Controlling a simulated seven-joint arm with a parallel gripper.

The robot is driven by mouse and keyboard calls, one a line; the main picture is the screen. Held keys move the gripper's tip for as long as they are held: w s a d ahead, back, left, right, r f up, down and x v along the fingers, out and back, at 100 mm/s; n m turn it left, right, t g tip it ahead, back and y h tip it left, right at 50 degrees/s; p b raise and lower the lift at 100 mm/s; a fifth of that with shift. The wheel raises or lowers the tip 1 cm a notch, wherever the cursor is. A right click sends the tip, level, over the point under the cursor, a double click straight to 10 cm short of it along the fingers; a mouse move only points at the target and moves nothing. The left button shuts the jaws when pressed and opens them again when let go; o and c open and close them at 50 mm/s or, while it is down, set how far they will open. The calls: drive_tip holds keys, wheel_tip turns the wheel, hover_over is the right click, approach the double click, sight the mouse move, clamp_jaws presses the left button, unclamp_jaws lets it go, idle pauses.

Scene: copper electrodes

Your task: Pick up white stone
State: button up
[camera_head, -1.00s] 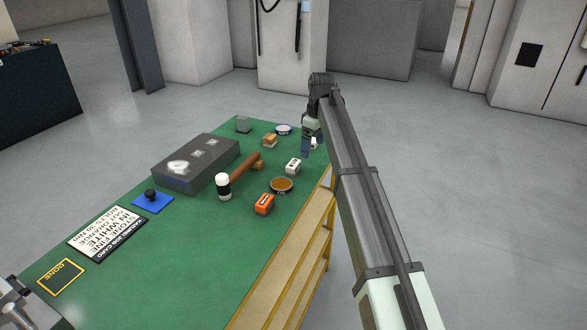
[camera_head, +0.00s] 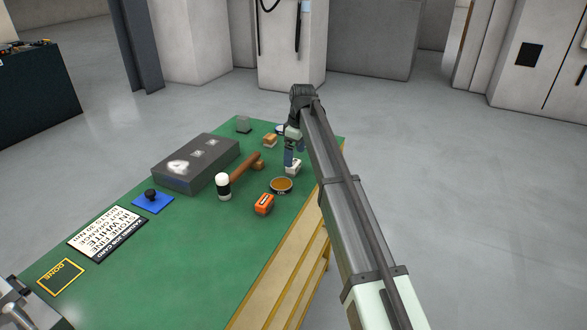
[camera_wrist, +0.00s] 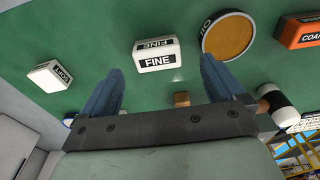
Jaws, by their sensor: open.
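The white stone (camera_head: 295,169) lies on the green tabletop, left of my arm and just behind the round oil tin. In the wrist view the white stone (camera_wrist: 157,54) has a black label reading FINE. My gripper (camera_head: 290,160) is above the table at this stone and partly covers it in the head view. In the wrist view my gripper (camera_wrist: 160,66) is open. Its blue fingertips are spread to either side of the stone's near side, with nothing held. Another white block (camera_wrist: 50,76) with a small dark label lies farther left in the wrist view.
The round brown oil tin (camera_head: 281,186) and an orange block (camera_head: 264,204) lie in front. A hammer (camera_head: 245,165) is left, beside a dark grey box (camera_head: 195,163).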

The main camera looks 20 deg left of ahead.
sight(294, 163)
drive_tip(key=shift+w+a+f, duration=0.1)
drive_tip(key=shift+a+f, duration=0.1)
drive_tip(key=shift+f, duration=1.1)
drive_tip(key=shift+w+a+f, duration=0.1)
drive_tip(key=shift+a+f, duration=0.05)
drive_tip(key=shift+f, duration=1.15)
drive_tip(key=c, duration=1.1)
drive_tip(key=shift+c, duration=0.2)
drive_tip(key=shift+r, duration=0.15)
wheel_tip(294, 163, up, 10)
drive_tip(key=shift+f, duration=0.1)
